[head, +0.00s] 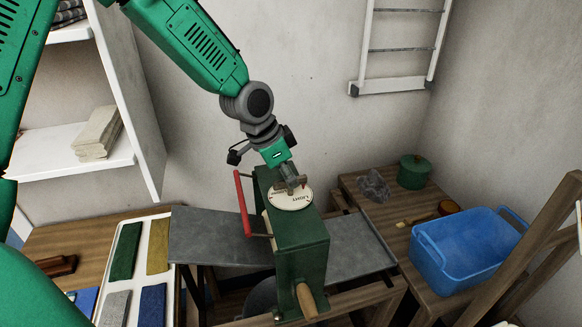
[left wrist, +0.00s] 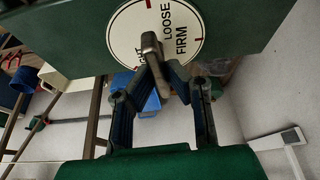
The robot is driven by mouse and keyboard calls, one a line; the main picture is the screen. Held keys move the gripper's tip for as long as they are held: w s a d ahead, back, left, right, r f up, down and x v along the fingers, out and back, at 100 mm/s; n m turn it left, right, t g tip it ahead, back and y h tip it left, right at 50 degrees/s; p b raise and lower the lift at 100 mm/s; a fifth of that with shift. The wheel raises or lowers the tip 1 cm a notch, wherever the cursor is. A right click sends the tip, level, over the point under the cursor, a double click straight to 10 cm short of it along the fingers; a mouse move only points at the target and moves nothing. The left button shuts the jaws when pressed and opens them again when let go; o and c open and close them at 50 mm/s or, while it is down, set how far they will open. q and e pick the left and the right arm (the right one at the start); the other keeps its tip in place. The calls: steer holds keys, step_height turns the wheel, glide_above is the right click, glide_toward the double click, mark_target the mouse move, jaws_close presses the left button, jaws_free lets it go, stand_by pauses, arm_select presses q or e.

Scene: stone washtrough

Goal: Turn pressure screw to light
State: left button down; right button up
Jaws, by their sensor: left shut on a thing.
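The green mangle body (head: 302,245) stands upright in the middle of the head view, with a round white dial (head: 290,200) on top. The dial also shows in the left wrist view (left wrist: 128,30), where LOOSE and FIRM are readable and a third word is partly covered. The pressure screw's grey metal bar (left wrist: 151,50) lies over the dial, its rounded end beside the partly covered word. My left gripper (head: 292,183) reaches down from above and is shut on the bar; its fingers (left wrist: 166,72) hide part of it. My right gripper is not in view.
A red handle (head: 242,205) stands at the mangle's left side, and a wooden crank grip (head: 307,300) sticks out in front. Grey boards (head: 215,235) flank the body. A blue tub (head: 465,248) and green pot (head: 414,172) stand right; a cloth tray (head: 142,290) lies left.

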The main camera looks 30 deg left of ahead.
arm_select(q)
steer(key=shift+w+a+r+m+h+p, duration=0.1)
steer(key=shift+m+h+p, duration=0.3)
steer(key=shift+m, duration=0.6)
steer(key=shift+m+g, duration=0.5)
steer(key=shift+m, duration=0.4)
steer(key=m+g, duration=0.1)
steer(key=m, duration=0.2)
steer(key=m+g+h, duration=0.1)
steer(key=m, duration=0.1)
steer(key=shift+m, duration=0.4)
steer(key=shift+w, duration=0.1)
steer(key=c, duration=1.6)
jaws_free()
steer(key=shift+a, duration=0.1)
steer(key=shift+a, duration=0.1)
